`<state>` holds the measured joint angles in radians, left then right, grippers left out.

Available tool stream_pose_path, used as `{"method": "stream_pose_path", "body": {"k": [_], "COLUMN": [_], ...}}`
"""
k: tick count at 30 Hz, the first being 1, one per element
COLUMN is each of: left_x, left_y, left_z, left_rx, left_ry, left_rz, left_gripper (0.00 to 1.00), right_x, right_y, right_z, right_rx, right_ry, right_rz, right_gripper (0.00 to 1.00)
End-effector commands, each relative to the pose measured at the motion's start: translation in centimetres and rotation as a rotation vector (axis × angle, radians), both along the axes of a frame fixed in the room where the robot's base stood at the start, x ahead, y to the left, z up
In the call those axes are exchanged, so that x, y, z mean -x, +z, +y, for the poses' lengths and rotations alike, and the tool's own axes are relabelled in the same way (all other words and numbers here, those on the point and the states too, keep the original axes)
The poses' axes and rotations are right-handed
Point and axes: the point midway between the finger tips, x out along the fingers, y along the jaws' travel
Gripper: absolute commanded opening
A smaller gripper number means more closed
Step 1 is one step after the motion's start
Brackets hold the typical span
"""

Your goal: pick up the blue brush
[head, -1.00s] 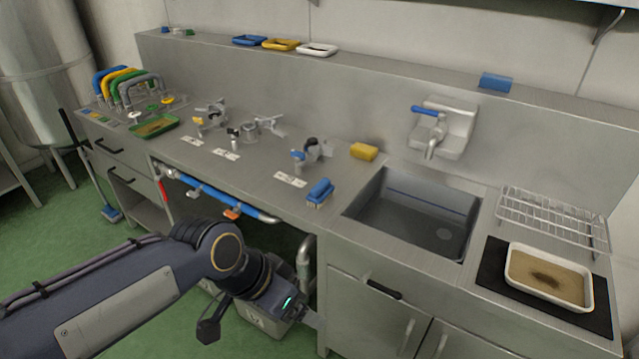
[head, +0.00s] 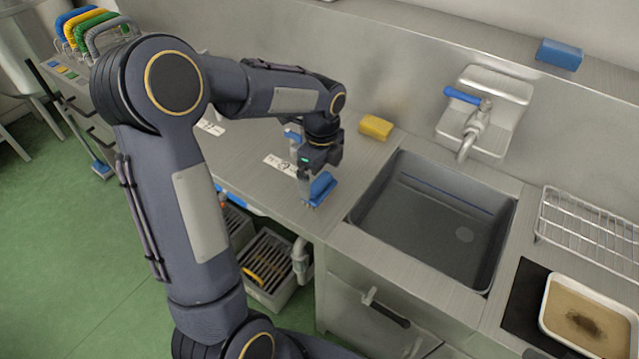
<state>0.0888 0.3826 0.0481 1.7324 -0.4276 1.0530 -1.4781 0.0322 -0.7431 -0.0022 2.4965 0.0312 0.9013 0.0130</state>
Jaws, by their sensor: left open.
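The blue brush (head: 323,187) lies on the steel counter, near its front edge and left of the sink. My left gripper (head: 313,188) points down right at the brush, with its jaws open. One finger shows on the brush's left side. The gripper body covers part of the brush's far end, and I cannot tell whether the fingers touch it. My right gripper is not in view.
A yellow sponge (head: 376,127) lies behind the brush. The sink basin (head: 425,225) is to the right, under a blue-handled tap (head: 475,125). A wire rack (head: 590,230) and a white tray (head: 590,310) stand further right. A blue block (head: 559,54) sits on the ledge.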

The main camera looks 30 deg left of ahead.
Motion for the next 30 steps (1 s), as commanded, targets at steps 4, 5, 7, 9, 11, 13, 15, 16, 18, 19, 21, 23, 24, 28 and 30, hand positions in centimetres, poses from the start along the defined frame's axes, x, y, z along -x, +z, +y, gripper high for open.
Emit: {"method": "stream_pose_path", "body": {"k": [4, 5, 7, 9, 11, 13, 15, 16, 18, 19, 21, 23, 24, 28, 30], "left_x": [-0.1, -0.1, -0.2, -0.3, -0.3, -0.3, -0.3, -0.3, -0.3, -0.3, -0.3, -0.3, -0.3, -0.3, -0.3], "left_y": [-1.8, -2.3, -3.4, -4.4, -5.0, -5.4, -5.5, -5.5, -5.5, -5.5, -5.5, -5.5, -5.5, -5.4, -5.4], "left_z": [0.4, 0.5, 0.7, 0.7, 0.7, 0.7, 0.7, 0.7, 0.7, 0.7, 0.7, 0.7, 0.7, 0.7, 0.7], "left_rx": [0.001, 0.001, 0.001, 0.001, 0.001, 0.001, 0.001, 0.001, 0.0, 0.001, 0.001, 0.001, 0.001, 0.001, 0.001], "left_ry": [0.002, 0.002, 0.002, 0.003, 0.003, 0.003, 0.004, 0.004, 0.004, 0.004, 0.004, 0.004, 0.004, 0.004, 0.004], "left_rz": [0.004, 0.006, 0.005, 0.004, 0.002, 0.0, -0.001, -0.001, -0.001, -0.001, -0.001, -0.001, -0.001, -0.001, -0.002], "left_gripper": [1.0, 1.0, 1.0, 1.0, 1.0, 1.0, 1.0, 1.0, 1.0, 1.0, 0.95, 0.87, 0.82, 0.65, 0.62], "right_x": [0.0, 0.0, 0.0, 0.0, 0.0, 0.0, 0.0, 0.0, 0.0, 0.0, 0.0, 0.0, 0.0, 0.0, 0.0], "right_y": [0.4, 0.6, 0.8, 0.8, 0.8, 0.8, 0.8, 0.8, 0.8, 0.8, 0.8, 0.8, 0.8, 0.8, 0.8], "right_z": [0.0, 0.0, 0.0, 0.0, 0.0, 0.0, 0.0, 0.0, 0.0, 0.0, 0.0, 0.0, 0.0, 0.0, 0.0], "right_rx": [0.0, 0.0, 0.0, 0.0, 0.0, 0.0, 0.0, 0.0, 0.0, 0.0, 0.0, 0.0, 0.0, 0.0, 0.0], "right_ry": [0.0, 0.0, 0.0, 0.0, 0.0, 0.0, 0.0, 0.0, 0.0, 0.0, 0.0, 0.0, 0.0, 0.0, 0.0], "right_rz": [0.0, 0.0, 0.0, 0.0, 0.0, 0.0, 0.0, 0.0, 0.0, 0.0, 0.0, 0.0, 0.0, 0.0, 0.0], "right_gripper": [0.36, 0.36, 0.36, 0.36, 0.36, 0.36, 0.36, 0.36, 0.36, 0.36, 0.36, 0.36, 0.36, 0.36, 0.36]}}
